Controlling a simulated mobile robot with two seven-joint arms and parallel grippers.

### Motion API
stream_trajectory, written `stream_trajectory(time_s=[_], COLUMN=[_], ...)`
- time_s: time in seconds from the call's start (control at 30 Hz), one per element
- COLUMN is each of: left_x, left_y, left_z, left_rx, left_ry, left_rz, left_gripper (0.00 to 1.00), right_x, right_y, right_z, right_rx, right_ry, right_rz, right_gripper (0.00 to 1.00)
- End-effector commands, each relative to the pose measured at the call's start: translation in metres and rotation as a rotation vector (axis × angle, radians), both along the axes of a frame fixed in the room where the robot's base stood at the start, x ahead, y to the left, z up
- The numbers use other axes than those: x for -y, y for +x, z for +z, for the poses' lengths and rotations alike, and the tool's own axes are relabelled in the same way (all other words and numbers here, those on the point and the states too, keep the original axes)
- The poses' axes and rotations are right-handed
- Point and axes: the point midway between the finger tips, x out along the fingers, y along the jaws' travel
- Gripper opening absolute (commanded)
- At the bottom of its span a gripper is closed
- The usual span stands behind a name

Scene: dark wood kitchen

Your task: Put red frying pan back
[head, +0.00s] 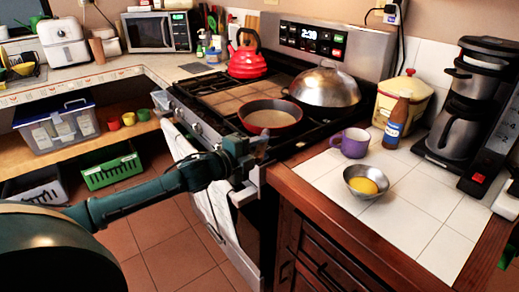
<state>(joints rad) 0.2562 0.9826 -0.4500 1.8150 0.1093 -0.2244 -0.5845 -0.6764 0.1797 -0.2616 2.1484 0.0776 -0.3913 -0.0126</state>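The red frying pan (271,118) sits on the front part of the stove (222,97), with its beige inside facing up. No handle of the pan can be made out clearly. My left gripper (257,150) is at the stove's front edge, just below and in front of the pan. Its fingers are small and dark here, so I cannot tell whether they are open or shut, or whether they touch the pan. My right gripper is not in view.
A domed metal lid (324,87) is right behind the pan, and a red kettle (247,58) stands at the back left. A purple mug (354,143) and a metal bowl (366,182) with something yellow stand on the tiled counter (428,224). The counter's front is clear.

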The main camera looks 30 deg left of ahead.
Motion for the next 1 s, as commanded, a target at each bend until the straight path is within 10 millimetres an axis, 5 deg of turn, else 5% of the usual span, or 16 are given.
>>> stream_trajectory(time_s=[0.23, 1.0], left_x=[-0.001, -0.026], left_y=[-0.003, -0.092], left_z=[0.008, 0.019], left_rx=[-0.001, -0.004], left_ry=[0.001, -0.002], left_rz=[0.000, -0.001], left_gripper=[0.36, 0.36], right_x=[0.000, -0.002], right_y=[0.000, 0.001], right_z=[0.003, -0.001], right_rx=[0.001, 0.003], right_ry=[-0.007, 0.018], right_rz=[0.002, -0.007], right_gripper=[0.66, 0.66])
